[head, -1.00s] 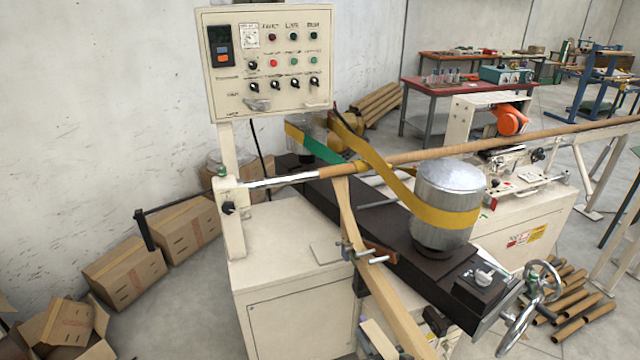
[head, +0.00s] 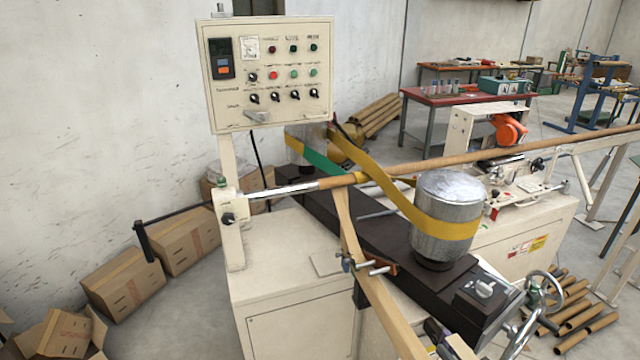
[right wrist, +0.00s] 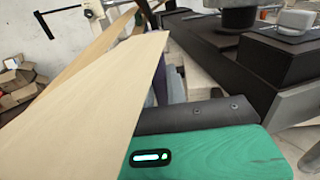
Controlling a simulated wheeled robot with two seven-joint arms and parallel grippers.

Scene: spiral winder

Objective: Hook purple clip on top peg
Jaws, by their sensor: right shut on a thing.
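My right gripper (head: 437,336) is at the bottom of the head view, by the lower end of the pale strip (head: 380,300) and partly cut off. A small dark purple piece, seemingly the purple clip (head: 432,328), shows there at the gripper. In the right wrist view a purple sliver (right wrist: 173,76) shows just behind the edge of the pale strip, which hides most of it. The gripper is shut on it, though its fingers are not clear. I cannot tell which part is the top peg. My left gripper is not in view.
Two metal drums, the nearer one (head: 445,220) wrapped by a yellow belt (head: 390,190), stand on a dark beam (head: 380,235). A clamp (head: 372,266) sits beside the pale strip. A handwheel (head: 540,305) is at right.

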